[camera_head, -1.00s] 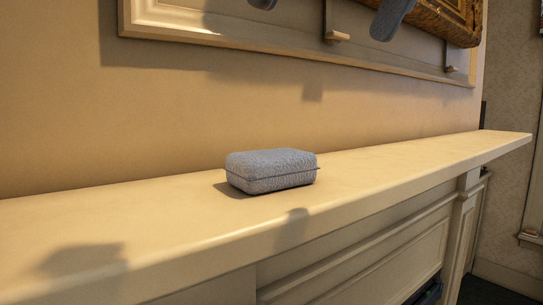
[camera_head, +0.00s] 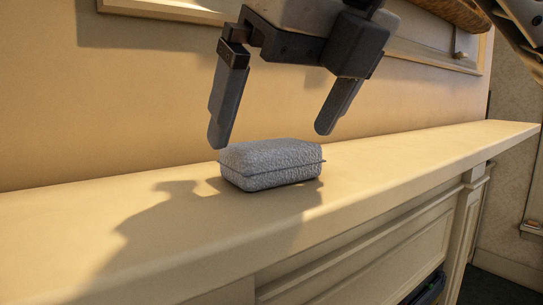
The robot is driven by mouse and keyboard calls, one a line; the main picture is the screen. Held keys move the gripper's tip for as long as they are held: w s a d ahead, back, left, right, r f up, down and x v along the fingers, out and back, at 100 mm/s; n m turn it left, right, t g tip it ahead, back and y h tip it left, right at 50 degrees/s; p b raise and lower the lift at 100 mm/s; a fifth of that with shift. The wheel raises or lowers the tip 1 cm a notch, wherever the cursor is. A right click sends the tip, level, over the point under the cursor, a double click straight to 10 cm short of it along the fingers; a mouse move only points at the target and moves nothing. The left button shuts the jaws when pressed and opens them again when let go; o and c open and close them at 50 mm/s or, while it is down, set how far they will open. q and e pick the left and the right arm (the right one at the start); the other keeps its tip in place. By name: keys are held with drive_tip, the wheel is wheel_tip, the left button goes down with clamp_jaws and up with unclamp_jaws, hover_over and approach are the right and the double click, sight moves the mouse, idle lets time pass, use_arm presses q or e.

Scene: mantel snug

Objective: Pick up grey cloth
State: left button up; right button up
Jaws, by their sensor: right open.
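The grey cloth (camera_head: 270,164) is a thick, folded, textured block with a seam along its side. It lies on the pale mantel shelf (camera_head: 400,164), left of the picture's middle. My right gripper (camera_head: 272,136) is open above it, fingers pointing down. Nothing is between the fingers. I cannot tell whether the left finger touches the cloth. My left gripper is not in view.
The shelf is clear on both sides of the cloth. Its front edge runs close in front, with a drop beyond it. The wall (camera_head: 120,120) rises behind. A framed panel (camera_head: 425,58) hangs above, behind my gripper.

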sight(272, 143)
drive_tip(key=x, duration=0.3)
drive_tip(key=shift+w+a+f+p, duration=0.1)
drive_tip(key=shift+w+f+p, duration=0.15)
drive_tip(key=shift+p, duration=0.05)
drive_tip(key=shift+f, duration=0.1)
drive_tip(key=c, duration=0.9)
